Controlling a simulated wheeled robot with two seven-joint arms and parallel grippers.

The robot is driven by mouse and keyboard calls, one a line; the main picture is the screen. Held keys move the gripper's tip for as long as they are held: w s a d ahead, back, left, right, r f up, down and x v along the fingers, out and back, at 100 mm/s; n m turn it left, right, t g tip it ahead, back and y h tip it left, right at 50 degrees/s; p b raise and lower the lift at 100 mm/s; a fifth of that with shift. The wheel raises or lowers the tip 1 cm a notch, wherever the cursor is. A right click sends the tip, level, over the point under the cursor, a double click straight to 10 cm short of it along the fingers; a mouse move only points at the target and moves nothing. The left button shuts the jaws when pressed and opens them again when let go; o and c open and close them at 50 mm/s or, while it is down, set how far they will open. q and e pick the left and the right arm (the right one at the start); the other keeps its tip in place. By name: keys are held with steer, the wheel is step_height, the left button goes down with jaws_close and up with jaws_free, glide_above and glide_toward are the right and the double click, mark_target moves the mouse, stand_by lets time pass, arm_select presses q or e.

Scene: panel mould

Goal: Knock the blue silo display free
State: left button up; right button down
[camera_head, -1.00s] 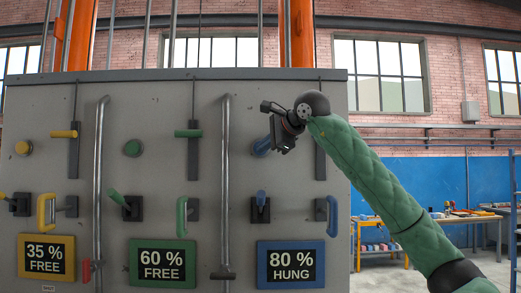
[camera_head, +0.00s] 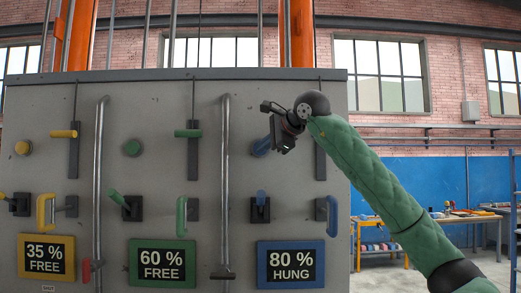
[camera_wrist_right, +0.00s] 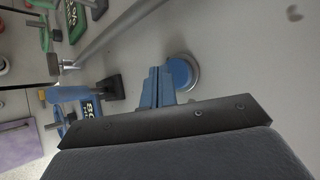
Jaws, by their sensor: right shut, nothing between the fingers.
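The blue silo display (camera_head: 290,264) reads "80 % HUNG" at the lower right of the grey panel. Above it are a blue lever (camera_head: 261,198) on a black mount and a blue round button (camera_head: 262,147). My right gripper (camera_head: 284,146) is shut and empty, just right of the button, partly covering it. In the right wrist view, the shut fingers (camera_wrist_right: 157,88) point at the panel beside the blue button (camera_wrist_right: 183,73); I cannot tell whether they touch it. The blue lever (camera_wrist_right: 70,94) also shows there, at left. My left gripper is not in view.
A blue D-handle (camera_head: 327,215) stands out at the panel's right edge. A vertical metal pipe (camera_head: 225,180) separates the blue column from the green one, whose display (camera_head: 162,264) reads "60 % FREE". The yellow display (camera_head: 47,260) reads "35 % FREE". A workbench (camera_head: 385,245) stands behind, at right.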

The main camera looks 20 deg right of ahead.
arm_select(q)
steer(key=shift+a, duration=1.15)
